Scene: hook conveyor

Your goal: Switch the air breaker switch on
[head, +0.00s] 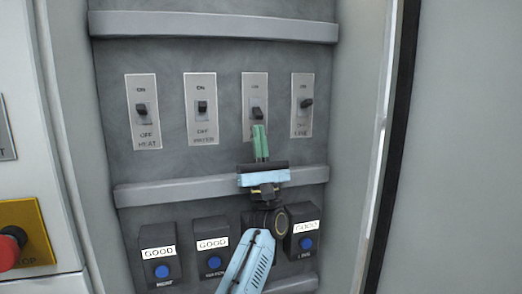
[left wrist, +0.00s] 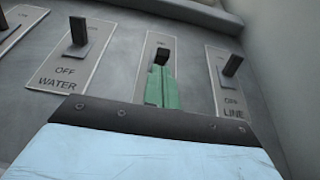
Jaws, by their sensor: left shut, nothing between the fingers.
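The third breaker switch from the left (head: 257,113) is a small black lever on a light plate, between the WATER and LINE switches. Its lower label is hidden behind my gripper, so I cannot read AIR on it. My left gripper (head: 260,128) is shut and empty, its green fingers pointing up just below this lever. In the left wrist view the fingertips (left wrist: 160,70) sit right under the black lever (left wrist: 163,56). I cannot tell whether they touch it. The lever appears to point outward and somewhat down. My right gripper is not in view.
Beside it are the HEAT switch (head: 141,109), WATER switch (head: 202,107) and LINE switch (head: 306,104). A grey rail (head: 165,191) crosses below, above several GOOD boxes with blue buttons. A cabinet wall (head: 360,130) closes the right side. A red stop button (head: 8,250) is at far left.

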